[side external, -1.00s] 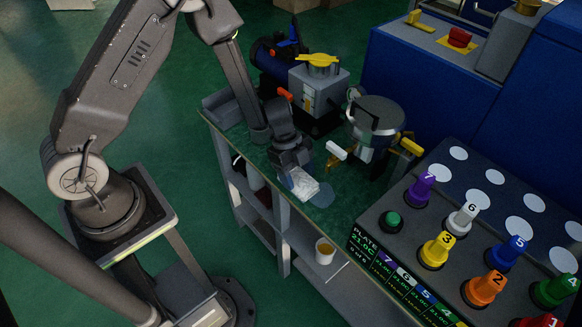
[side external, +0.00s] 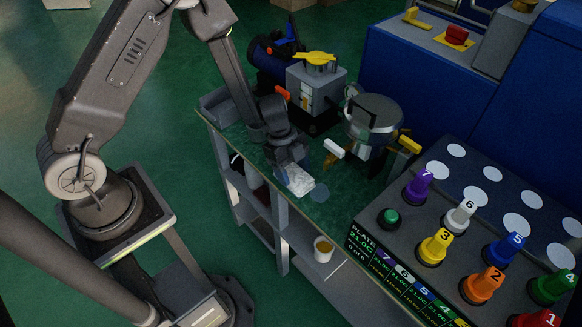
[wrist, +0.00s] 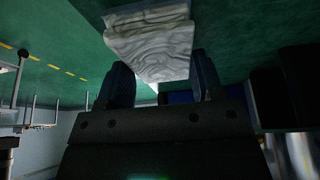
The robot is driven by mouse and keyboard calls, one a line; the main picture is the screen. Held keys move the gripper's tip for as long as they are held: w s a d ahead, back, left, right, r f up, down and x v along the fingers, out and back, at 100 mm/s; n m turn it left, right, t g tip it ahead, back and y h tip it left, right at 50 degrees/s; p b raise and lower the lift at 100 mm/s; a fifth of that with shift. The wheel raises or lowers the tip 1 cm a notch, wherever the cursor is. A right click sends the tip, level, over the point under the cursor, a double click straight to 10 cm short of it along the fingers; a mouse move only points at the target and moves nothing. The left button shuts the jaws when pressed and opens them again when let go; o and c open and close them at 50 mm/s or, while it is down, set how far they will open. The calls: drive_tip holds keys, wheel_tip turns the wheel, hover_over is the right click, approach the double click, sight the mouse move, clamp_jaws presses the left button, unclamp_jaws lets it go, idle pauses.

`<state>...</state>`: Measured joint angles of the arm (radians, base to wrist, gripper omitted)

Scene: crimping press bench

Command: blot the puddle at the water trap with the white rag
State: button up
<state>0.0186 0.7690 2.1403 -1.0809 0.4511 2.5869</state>
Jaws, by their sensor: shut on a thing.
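My gripper (side external: 287,165) points down over the front part of the green bench top, shut on the white rag (side external: 299,181). The crumpled rag is low at the bench; I cannot tell whether it is pressed on the surface. In the wrist view the rag (wrist: 150,42) sits between and beyond the two dark fingers of my gripper (wrist: 162,75). The puddle (side external: 319,193) is a small bluish-grey patch just right of the rag; any part under the rag is hidden. The water trap, seemingly the round metal vessel (side external: 373,118), stands behind and right of it.
A white-handled valve (side external: 334,149) and a yellow-handled one (side external: 409,145) stand near the vessel. A grey box with a yellow knob (side external: 317,80) is behind my gripper. A panel of numbered knobs (side external: 440,245) fills the right. A cup (side external: 323,249) is on the shelf below.

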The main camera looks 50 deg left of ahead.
drive_tip(key=shift+a, duration=0.55)
drive_tip(key=a, duration=0.2)
drive_tip(key=shift+a, duration=0.3)
wheel_tip(320, 180, up, 3)
drive_tip(key=shift+f, duration=0.2)
drive_tip(key=shift+r, duration=2.75)
drive_tip(key=shift+a+r+n, duration=0.15)
drive_tip(key=shift+a+n, duration=0.05)
drive_tip(key=shift+n, duration=0.4)
drive_tip(key=w+a+r+n+t+y, duration=0.3)
drive_tip(key=a+r+n+t+y, duration=0.1)
drive_tip(key=n, duration=1.2)
drive_tip(key=shift+w+a+r+n+t+y, duration=0.3)
drive_tip(key=shift+a+r, duration=0.4)
drive_tip(key=shift+r, duration=0.25)
